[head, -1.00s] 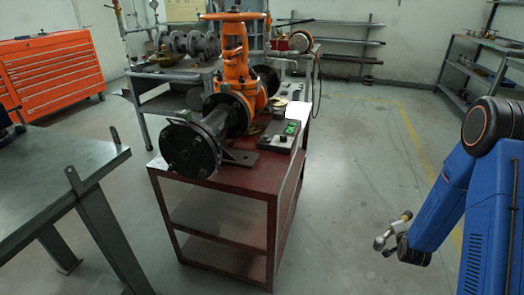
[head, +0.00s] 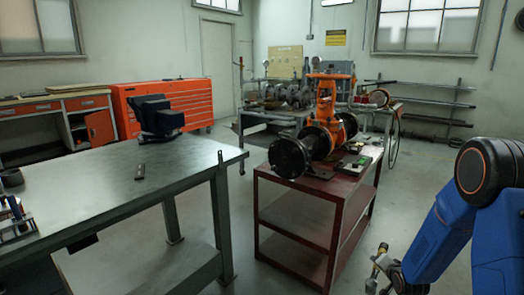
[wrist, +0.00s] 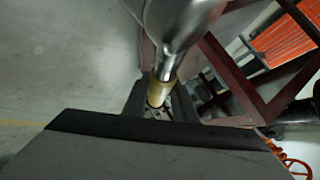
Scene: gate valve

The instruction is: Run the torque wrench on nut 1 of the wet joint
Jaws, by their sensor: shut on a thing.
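The orange gate valve (head: 327,105) stands on the red cart (head: 318,222) in the head view, with dark flanged pipe ends (head: 290,157) at its near side. Individual nuts are too small to tell apart, and I cannot tell which joint is wet. My gripper (wrist: 158,106) is shut on a tool with a brass-coloured shank (wrist: 160,90) and a shiny metal body (wrist: 180,25); I take it for the torque wrench. In the head view the tool (head: 379,262) is low at the right, apart from the cart and valve.
A small instrument with a green display (head: 362,161) sits on the cart beside the valve. An orange tool cabinet (head: 165,108) and shelves (head: 430,105) line the back. Floor is open between bench and cart.

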